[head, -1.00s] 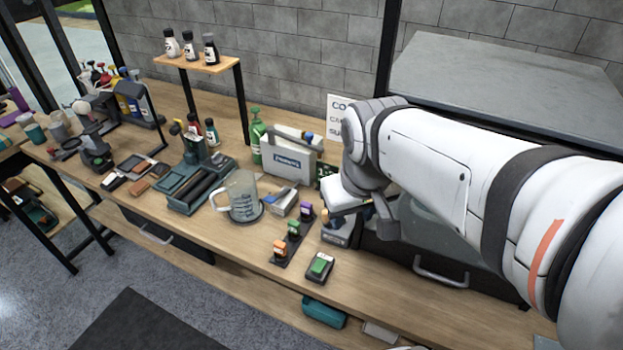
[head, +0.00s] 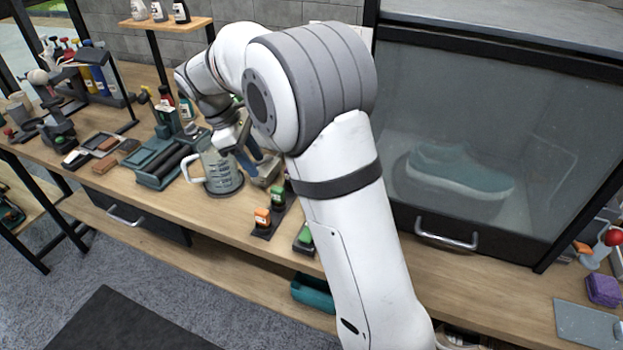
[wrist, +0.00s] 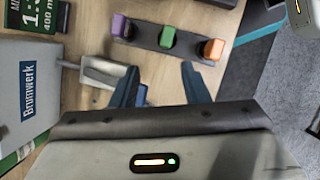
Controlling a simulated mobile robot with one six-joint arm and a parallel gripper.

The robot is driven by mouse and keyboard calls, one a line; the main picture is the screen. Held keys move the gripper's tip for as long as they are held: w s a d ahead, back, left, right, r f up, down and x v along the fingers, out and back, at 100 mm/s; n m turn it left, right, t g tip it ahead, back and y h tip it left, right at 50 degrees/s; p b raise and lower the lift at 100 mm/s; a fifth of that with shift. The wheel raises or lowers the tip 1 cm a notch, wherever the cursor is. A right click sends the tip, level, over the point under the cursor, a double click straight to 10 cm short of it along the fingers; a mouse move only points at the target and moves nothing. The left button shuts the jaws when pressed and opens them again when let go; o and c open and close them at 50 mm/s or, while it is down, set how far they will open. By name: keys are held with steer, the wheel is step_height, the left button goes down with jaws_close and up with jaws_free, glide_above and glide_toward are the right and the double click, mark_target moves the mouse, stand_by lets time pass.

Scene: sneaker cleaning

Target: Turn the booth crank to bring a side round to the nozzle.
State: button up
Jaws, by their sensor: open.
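The booth (head: 570,110) stands at the right of the head view, with a dark frame and a clear front pane. A teal sneaker (head: 460,170) shows dimly behind the pane, side-on. I cannot make out the crank for certain; a red knob (head: 612,237) shows at the right edge, beside the booth, and I cannot tell what it belongs to. My gripper (head: 250,152) is over the bench, left of the booth, near the measuring jug. In the wrist view my gripper (wrist: 160,85) has its two blue fingers apart, with nothing held between them.
A clear measuring jug (head: 220,175) stands close to my gripper. Purple, green and orange blocks (wrist: 167,38) sit on a dark strip. A Brumwerk box (wrist: 35,90) is at the wrist view's left. The booth has a front handle (head: 447,240). A purple block (head: 603,290) lies at far right.

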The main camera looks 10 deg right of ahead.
steer(key=s+d+f, duration=0.1)
steer(key=d, duration=0.3)
steer(key=s+d+f, duration=0.1)
steer(key=d, duration=0.3)
steer(key=s+d+f, duration=0.1)
steer(key=d, duration=0.3)
steer(key=shift+s+d+f, duration=0.25)
steer(key=shift+s+f, duration=0.1)
steer(key=shift+s, duration=0.05)
steer(key=shift+s+d+f, duration=0.1)
steer(key=shift+d+f, duration=0.1)
steer(key=shift+f, duration=0.15)
jaws_close()
